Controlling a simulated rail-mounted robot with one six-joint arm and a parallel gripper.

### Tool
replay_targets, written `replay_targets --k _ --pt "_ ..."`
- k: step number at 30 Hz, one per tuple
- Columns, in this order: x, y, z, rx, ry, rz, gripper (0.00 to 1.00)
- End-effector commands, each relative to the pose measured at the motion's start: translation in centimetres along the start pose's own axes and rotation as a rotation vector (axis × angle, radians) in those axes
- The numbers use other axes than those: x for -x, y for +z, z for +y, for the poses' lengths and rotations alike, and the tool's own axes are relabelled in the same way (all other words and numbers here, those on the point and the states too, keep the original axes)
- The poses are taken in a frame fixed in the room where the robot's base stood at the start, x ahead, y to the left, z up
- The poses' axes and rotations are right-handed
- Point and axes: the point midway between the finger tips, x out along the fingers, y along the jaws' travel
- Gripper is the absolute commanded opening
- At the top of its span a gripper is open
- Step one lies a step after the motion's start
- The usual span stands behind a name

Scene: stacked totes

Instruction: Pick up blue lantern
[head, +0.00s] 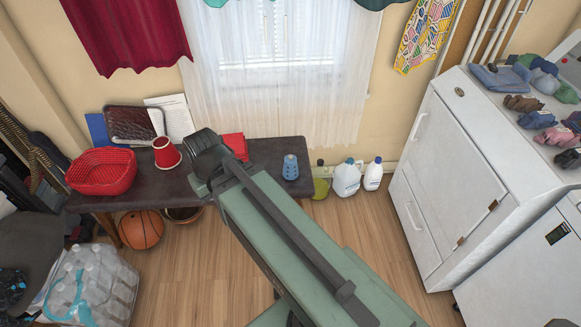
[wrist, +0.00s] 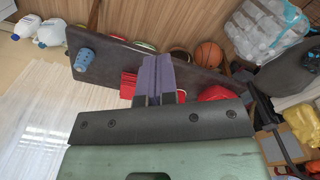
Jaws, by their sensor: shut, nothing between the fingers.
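The blue lantern (head: 291,167) stands upright near the right end of the dark table (head: 265,157) in the head view. It is small, light blue and has holes in its side. In the wrist view the lantern (wrist: 84,60) is at the left, near that same table end, apart from my gripper. My gripper (wrist: 158,60) shows in the wrist view with its two purple-grey fingers together and nothing between them. It reaches over the middle part of the table. In the head view my arm hides the fingers and part of the table.
A red cup (head: 166,153), red basket (head: 102,171) and brown tray (head: 134,122) stand left on the table. A red item (head: 235,146) lies behind my arm. Bottles (head: 347,178) stand on the floor right of the table. White cabinets (head: 450,185) are at the right.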

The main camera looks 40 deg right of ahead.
Motion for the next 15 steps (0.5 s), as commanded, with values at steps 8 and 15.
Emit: replay_targets --k 8,15 --pt "0.00 0.00 0.00 0.000 0.000 0.000 0.14" --pt "0.00 0.00 0.00 0.000 0.000 0.000 0.51"
